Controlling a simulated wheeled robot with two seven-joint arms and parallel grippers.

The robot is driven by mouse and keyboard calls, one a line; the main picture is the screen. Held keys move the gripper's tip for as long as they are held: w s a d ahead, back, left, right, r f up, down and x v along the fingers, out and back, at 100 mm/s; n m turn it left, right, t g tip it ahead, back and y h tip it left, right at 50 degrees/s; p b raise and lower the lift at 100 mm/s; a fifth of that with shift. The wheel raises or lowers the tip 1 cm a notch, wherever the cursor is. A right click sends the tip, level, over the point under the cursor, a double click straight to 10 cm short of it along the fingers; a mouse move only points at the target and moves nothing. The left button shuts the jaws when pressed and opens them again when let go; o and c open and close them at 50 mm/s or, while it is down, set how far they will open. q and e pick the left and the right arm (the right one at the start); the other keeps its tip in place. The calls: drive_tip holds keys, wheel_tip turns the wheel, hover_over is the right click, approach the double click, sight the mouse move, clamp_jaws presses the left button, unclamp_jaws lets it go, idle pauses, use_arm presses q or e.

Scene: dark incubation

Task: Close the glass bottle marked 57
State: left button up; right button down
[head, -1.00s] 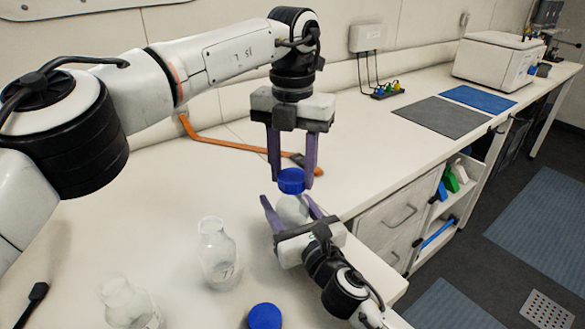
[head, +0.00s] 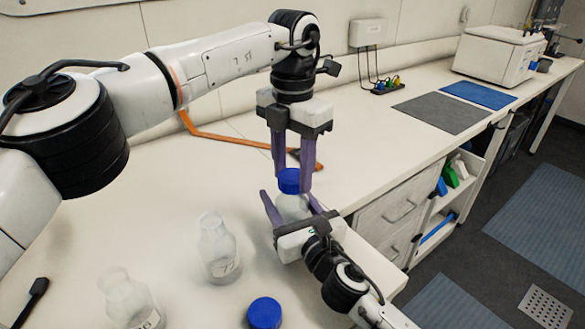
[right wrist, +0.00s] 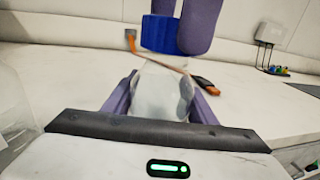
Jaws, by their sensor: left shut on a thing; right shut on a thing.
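My left gripper (head: 292,180) points down and is shut on a blue cap (head: 288,182), right over the mouth of a clear glass bottle (head: 291,208). My right gripper (head: 288,203) is shut around this bottle from the front and keeps it upright. In the right wrist view, the cap (right wrist: 172,36) is between the left fingers above the bottle (right wrist: 160,92). I cannot tell whether the cap is seated on the neck. The held bottle's number is hidden.
An open glass bottle with a marking like 77 (head: 218,252) and another open bottle (head: 128,300) stand at the front left. A loose blue cap (head: 264,313) lies near them. An orange strap-like thing (head: 225,138) lies behind.

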use_arm(q)
drive_tip(key=m, duration=0.4)
drive_tip(key=shift+m, duration=0.3)
drive_tip(key=m, duration=0.4)
drive_tip(key=shift+s, duration=0.1)
drive_tip(key=m, duration=1.3)
drive_tip(key=shift+m, duration=0.4)
drive_tip(key=m, duration=1.2)
